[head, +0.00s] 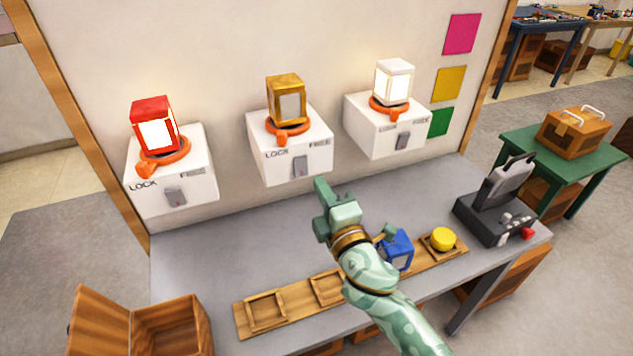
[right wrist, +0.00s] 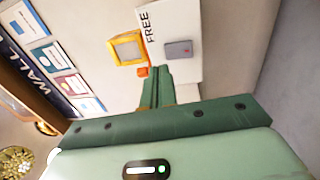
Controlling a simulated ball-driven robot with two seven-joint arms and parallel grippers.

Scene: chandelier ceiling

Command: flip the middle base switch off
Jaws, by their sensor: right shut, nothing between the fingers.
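The middle base (head: 270,170) is a white wall box marked LOCK and FREE, with a grey switch (head: 300,166) on its front. A yellow lantern (head: 286,98) with a grey, unlit panel sits on its orange ring (head: 287,130). My right gripper (head: 320,184) is shut and empty, just below and right of the middle switch; I cannot tell whether it touches. In the right wrist view, the shut fingers (right wrist: 157,78) point towards the base, with the switch (right wrist: 178,49) to their right and the yellow lantern (right wrist: 128,49) to their left. My left gripper is out of view.
Left and right bases hold a lit red lantern (head: 154,125) and a lit white lantern (head: 394,80). On the table are a wooden rack (head: 290,304) with a blue lantern (head: 398,250) and yellow piece (head: 443,239), an open box (head: 140,325) and a black device (head: 490,220).

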